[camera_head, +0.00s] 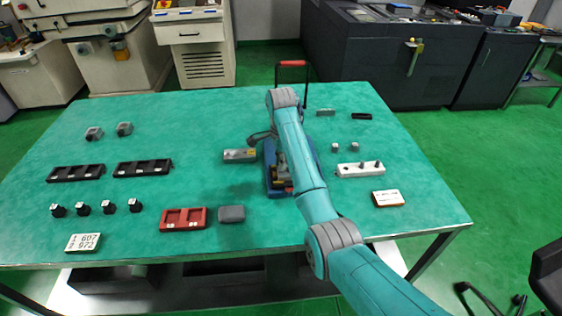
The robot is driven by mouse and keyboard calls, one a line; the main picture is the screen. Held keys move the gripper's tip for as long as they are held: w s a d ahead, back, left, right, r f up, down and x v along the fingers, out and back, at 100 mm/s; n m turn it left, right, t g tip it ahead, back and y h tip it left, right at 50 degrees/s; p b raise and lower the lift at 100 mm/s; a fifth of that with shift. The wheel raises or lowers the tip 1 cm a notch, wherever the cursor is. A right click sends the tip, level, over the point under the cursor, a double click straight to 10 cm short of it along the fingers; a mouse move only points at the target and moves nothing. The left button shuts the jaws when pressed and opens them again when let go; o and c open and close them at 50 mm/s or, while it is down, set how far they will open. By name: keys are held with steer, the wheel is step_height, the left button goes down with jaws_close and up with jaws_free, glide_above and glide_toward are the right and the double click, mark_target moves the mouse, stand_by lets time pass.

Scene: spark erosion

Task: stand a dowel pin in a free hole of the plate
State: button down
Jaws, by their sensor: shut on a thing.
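My gripper (261,137) is small and dark in the head view, left of my wrist and just above the right end of a grey block (234,156). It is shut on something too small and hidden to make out. The grey block lies on the table and has a small yellowish spot on top; I cannot tell whether it has holes. A pale plate (351,172) lies to the right of my arm. Short dark pins (376,165) stand on it, and a dark spot shows near its left end. I cannot tell which block is the task's plate.
A blue fixture (272,183) stands partly behind my forearm. Two small grey cylinders (334,147) are behind the pale plate. A red tray (183,220), a grey box (231,214), black trays (142,167) and small black parts are left. The table (325,205) has bare areas between them.

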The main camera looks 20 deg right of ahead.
steer(key=shift+f, duration=0.2)
steer(key=c, duration=1.1)
jaws_free()
steer(key=shift+o, duration=0.2)
